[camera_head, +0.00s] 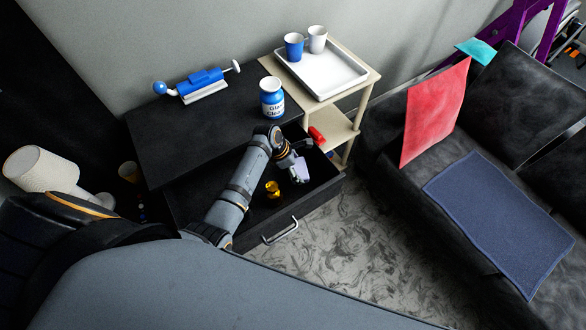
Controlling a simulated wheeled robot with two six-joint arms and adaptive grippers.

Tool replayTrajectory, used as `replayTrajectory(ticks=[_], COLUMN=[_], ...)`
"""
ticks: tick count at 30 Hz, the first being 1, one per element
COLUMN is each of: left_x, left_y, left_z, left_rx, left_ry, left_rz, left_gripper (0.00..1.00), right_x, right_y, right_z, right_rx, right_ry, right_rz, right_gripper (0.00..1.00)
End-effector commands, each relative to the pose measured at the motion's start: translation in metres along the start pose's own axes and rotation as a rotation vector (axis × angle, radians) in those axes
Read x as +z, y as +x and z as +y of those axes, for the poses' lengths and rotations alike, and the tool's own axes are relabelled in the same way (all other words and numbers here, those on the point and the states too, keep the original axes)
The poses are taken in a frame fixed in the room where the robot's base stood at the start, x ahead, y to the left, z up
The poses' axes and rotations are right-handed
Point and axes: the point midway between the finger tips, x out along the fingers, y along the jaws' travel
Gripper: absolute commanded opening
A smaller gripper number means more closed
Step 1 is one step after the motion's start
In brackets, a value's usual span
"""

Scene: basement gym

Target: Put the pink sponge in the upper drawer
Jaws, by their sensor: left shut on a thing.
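The pink sponge (301,169), pale lilac in this light, is in the fingers of my left gripper (297,164). The gripper is shut on it, over the open upper drawer (325,179) of the black cabinet. I cannot tell whether the sponge touches the drawer floor. The drawer is pulled out toward the front right, with a metal handle (280,231) on its front. My left arm hides part of the drawer's inside. My right gripper is not in view.
An amber bottle (272,189) stands in the drawer, near my left arm. A wooden shelf with a white tray (330,82) stands right; a sofa (390,190) is beyond.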

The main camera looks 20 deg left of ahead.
Motion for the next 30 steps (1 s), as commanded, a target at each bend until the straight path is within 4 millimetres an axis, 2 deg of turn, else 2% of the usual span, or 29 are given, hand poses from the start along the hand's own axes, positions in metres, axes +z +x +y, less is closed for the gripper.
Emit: replayTrajectory(ticks=[4, 10, 17, 18, 20, 21, 30], left_x=[-0.002, -0.015, -0.016, -0.017, -0.017, -0.017, -0.017], left_y=[0.006, 0.036, 0.04, 0.04, 0.04, 0.04, 0.039], left_z=[0.0, 0.0, 0.0, -0.001, -0.001, -0.001, 0.0], left_rx=[0.0, 0.0, 0.002, 0.001, 0.001, 0.001, 0.001], left_ry=[0.0, 0.0, 0.001, 0.001, 0.001, 0.001, 0.001], left_rz=[0.0, 0.0, -0.001, -0.001, -0.001, -0.001, 0.0], left_gripper=[0.38, 0.38, 0.38, 0.91, 0.99, 1.0, 1.0], right_x=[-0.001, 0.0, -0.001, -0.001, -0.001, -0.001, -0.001], right_y=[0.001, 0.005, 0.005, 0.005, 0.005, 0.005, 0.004], right_z=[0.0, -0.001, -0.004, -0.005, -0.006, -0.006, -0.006], right_rx=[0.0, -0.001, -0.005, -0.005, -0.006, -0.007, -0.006], right_ry=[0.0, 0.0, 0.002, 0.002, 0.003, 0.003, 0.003], right_rz=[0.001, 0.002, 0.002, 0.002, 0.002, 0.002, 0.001], right_gripper=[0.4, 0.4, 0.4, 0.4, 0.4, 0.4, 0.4])
